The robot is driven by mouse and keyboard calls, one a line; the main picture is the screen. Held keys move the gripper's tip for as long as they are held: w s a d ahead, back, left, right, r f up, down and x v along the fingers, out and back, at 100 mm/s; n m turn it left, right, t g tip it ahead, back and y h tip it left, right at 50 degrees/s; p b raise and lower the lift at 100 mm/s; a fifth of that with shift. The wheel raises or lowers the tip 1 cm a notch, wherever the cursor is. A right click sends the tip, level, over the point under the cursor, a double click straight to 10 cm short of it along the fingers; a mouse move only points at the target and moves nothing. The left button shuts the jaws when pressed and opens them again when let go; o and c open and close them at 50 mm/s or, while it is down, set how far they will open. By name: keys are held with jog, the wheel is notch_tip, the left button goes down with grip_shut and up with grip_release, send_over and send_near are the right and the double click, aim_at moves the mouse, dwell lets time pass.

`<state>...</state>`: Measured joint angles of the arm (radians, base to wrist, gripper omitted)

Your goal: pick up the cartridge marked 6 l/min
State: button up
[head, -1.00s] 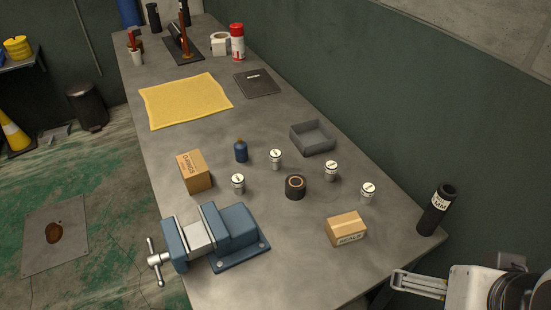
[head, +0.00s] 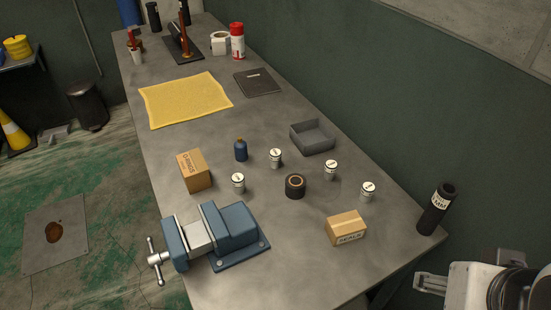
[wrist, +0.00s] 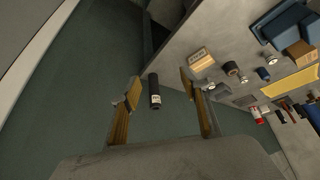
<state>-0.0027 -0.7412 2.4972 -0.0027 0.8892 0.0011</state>
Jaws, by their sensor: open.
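Several small white-topped cartridges stand upright on the workbench: one front left (head: 238,184), one behind it (head: 275,159), one right of centre (head: 331,171) and one farthest right (head: 368,192). Their markings are too small to read, so I cannot tell which is 6 l/min. My gripper (head: 431,284) is at the lower right in the head view, off the bench's right edge and well apart from the cartridges. In the wrist view my gripper (wrist: 160,88) is open, with nothing held between its fingers.
A black cylinder (head: 436,210) stands at the bench's right corner. Near the cartridges are a cardboard box (head: 346,229), a black ring-topped part (head: 295,187), a grey tray (head: 297,142), a blue bottle (head: 241,151), an O-rings box (head: 195,171) and a blue vise (head: 235,235).

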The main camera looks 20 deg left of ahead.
jog(key=w+a+f+n+t+y, duration=0.1)
jog(key=w+a, duration=0.3)
jog(key=w, duration=0.6)
jog(key=w+a+f+n+t, duration=0.15)
jog(key=w+a, duration=0.25)
jog(key=w, duration=0.5)
jog(key=w+a+f+n+t+y, duration=0.15)
jog(key=w+a, duration=0.25)
jog(key=w, duration=0.6)
jog(key=n+y, duration=0.4)
jog(key=y, duration=0.3)
send_near(275, 152)
jog(key=shift+w+a+f+h, duration=0.15)
jog(key=shift+w+a+h, duration=0.1)
jog(key=shift+w+a, duration=0.4)
jog(key=shift+a+f+n, duration=0.25)
jog(key=shift+n, duration=0.05)
jog(key=shift+w, duration=0.1)
jog(key=shift+x, duration=1.25)
